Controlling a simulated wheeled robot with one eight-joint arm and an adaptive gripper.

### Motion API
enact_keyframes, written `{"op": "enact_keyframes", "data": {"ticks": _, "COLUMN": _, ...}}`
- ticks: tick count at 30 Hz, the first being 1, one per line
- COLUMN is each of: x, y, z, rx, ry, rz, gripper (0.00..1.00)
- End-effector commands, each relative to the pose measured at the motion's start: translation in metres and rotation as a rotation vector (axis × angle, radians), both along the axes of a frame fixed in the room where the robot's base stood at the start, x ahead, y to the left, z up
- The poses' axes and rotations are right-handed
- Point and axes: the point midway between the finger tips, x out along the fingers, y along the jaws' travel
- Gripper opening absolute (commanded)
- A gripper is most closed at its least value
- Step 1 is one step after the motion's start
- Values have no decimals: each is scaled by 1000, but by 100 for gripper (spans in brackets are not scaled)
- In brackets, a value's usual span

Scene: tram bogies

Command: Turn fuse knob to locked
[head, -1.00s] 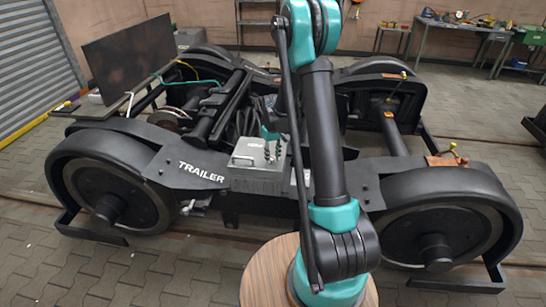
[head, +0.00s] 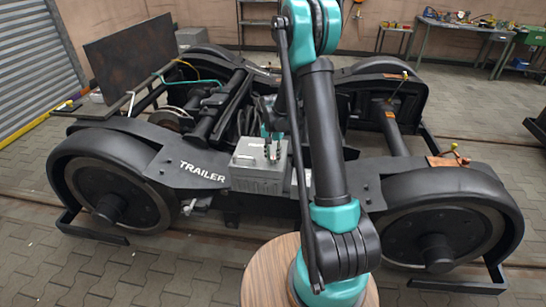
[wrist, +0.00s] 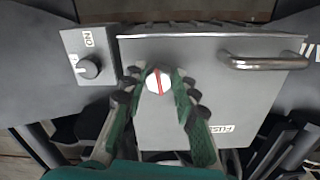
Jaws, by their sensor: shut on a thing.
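The fuse knob (wrist: 158,83) is a round white knob with a red bar, on the top of a grey box (wrist: 220,110) in the wrist view. My gripper (wrist: 159,82) has a green finger on each side of the knob and is shut on it. The red bar runs nearly up and down in the wrist view, slightly tilted. In the head view the grey box (head: 258,184) sits on the bogie frame, and my dark fingertips (head: 273,151) are over its top. The knob itself cannot be made out there.
In the wrist view, a curved metal handle (wrist: 264,62) sits on the box at right. A small switch box with a black knob (wrist: 88,67) and an "ON" label stands at left. The trailer bogie frame (head: 205,172) and its wheels surround the box.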

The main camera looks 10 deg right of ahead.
Motion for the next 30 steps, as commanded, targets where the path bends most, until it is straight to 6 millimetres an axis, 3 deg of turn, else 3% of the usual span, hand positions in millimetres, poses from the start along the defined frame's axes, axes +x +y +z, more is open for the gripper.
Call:
{"op": "enact_keyframes", "data": {"ticks": 10, "x": 1, "y": 1, "z": 0, "rx": -1, "ry": 0, "rz": -139, "gripper": 0}}
{"op": "enact_keyframes", "data": {"ticks": 26, "x": 1, "y": 1, "z": 0, "rx": -1, "ry": 0, "rz": -164, "gripper": 0}}
{"op": "enact_keyframes", "data": {"ticks": 27, "x": 1, "y": 1, "z": 0, "rx": -1, "ry": 0, "rz": -164, "gripper": 29}}
{"op": "enact_keyframes", "data": {"ticks": 30, "x": 1, "y": 1, "z": 0, "rx": -1, "ry": 0, "rz": -164, "gripper": 42}}
